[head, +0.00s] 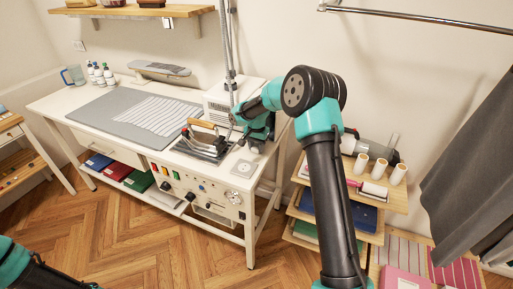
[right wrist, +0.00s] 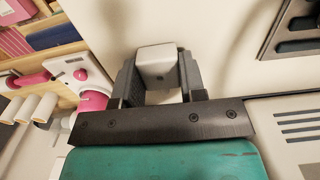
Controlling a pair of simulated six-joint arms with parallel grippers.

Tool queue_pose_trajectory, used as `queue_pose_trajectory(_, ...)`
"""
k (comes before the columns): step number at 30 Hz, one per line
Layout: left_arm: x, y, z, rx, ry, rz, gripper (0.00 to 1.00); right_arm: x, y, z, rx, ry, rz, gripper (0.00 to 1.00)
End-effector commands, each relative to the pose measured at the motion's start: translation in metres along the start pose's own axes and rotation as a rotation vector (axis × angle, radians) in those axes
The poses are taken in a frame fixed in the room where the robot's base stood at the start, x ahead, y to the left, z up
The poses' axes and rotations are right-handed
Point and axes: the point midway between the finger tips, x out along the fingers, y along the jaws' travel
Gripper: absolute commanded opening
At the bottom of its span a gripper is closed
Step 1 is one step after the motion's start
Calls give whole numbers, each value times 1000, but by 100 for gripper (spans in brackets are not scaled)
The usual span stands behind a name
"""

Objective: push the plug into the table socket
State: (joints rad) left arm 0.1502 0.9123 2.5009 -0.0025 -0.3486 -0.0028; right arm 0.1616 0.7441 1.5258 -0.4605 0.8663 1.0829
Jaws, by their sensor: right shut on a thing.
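The plug (right wrist: 157,64) is a pale grey-white block in the right wrist view. My right gripper (right wrist: 160,78) is shut on it, with a dark finger on each side. In the head view my right gripper (head: 255,143) is over the right end of the white work table (head: 262,158), beside the iron; the plug is too small to make out there. The table socket (head: 243,169) looks like a pale square plate with a round centre, near the table's front right corner. The gripper is behind it and apart from it. Only part of my left arm shows, at the lower left.
An iron (head: 205,140) with a wooden handle stands just left of my right gripper. A white box (head: 222,103) and an upright metal pole (head: 229,45) are behind. A shelf unit (head: 398,200) with white rolls stands to the right. A grey mat (head: 105,112) covers the table's left.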

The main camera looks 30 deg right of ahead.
Motion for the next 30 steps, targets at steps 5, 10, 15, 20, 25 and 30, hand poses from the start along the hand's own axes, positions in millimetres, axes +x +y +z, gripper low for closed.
queue_pose_trajectory(5, 0, 0, 0, 0, 0, 0, 43, -11, 0, 0, 1, 2, -2, 17)
queue_pose_trajectory(10, 0, 0, 0, 0, 0, 0, 43, -29, -1, 0, -1, 2, -1, 17)
queue_pose_trajectory(15, 0, 0, 0, 0, 0, 0, 43, -36, 5, 11, -2, -1, 1, 17)
queue_pose_trajectory(20, 0, 0, 0, 0, 0, 0, 43, -38, 13, 32, -2, -2, 1, 17)
queue_pose_trajectory(25, 0, 0, 0, 0, 0, 0, 43, -41, 26, 63, -3, -2, 2, 17)
queue_pose_trajectory(30, 0, 0, 0, 0, 0, 0, 43, -45, 41, 98, -4, -2, 1, 17)
